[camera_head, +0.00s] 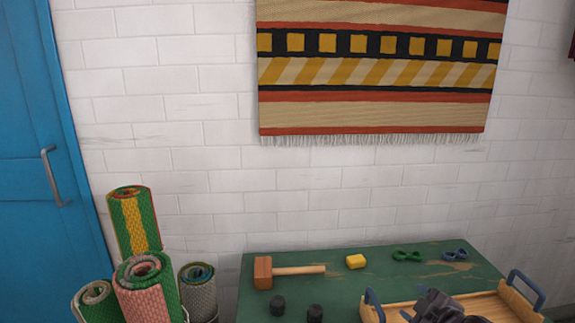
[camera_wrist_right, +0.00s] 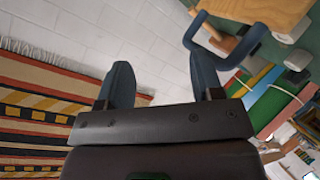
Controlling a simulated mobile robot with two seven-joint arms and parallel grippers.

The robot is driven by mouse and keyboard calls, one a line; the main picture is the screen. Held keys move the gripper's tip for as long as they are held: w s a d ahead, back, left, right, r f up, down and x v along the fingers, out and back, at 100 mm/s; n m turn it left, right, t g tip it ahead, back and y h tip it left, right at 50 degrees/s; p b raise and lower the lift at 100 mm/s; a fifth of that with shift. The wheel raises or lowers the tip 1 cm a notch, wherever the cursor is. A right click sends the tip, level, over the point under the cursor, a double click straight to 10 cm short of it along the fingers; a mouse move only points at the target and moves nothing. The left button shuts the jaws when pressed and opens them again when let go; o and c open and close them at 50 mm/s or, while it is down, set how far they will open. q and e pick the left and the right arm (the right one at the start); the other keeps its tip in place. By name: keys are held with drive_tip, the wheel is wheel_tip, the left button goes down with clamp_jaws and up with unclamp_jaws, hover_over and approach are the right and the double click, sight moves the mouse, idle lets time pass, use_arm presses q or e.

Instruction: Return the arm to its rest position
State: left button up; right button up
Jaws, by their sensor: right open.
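My right gripper (camera_head: 437,306) is at the bottom of the head view, over the wooden tray (camera_head: 490,306) with blue handles. In the right wrist view its two dark fingers (camera_wrist_right: 163,82) stand apart with nothing between them, only white wall behind. A blue tray handle (camera_wrist_right: 225,45) shows close to the right-hand finger there; I cannot tell whether they touch. A green skein (camera_head: 407,255) and a blue skein (camera_head: 455,254) lie at the back of the green table. My left gripper is not in view.
A striped hanging (camera_head: 375,110) is on the wall; a blue door (camera_head: 30,170) is far left.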

drive_tip(key=s+f+m+h+p, duration=0.1)
drive_tip(key=s+f+m, duration=0.2)
drive_tip(key=s, duration=0.8)
drive_tip(key=s+a+f+m+g+h+p, duration=0.1)
drive_tip(key=s+f+m, duration=0.3)
drive_tip(key=s, duration=0.7)
drive_tip(key=s+f+m+g, duration=0.1)
drive_tip(key=s+f+m, duration=0.2)
drive_tip(key=s+f, duration=0.3)
drive_tip(key=s, duration=0.4)
drive_tip(key=shift+s+a+f+m+h+p, duration=0.25)
drive_tip(key=shift+s+a+m+h+p, duration=0.05)
drive_tip(key=shift+s+a+h+p, duration=0.1)
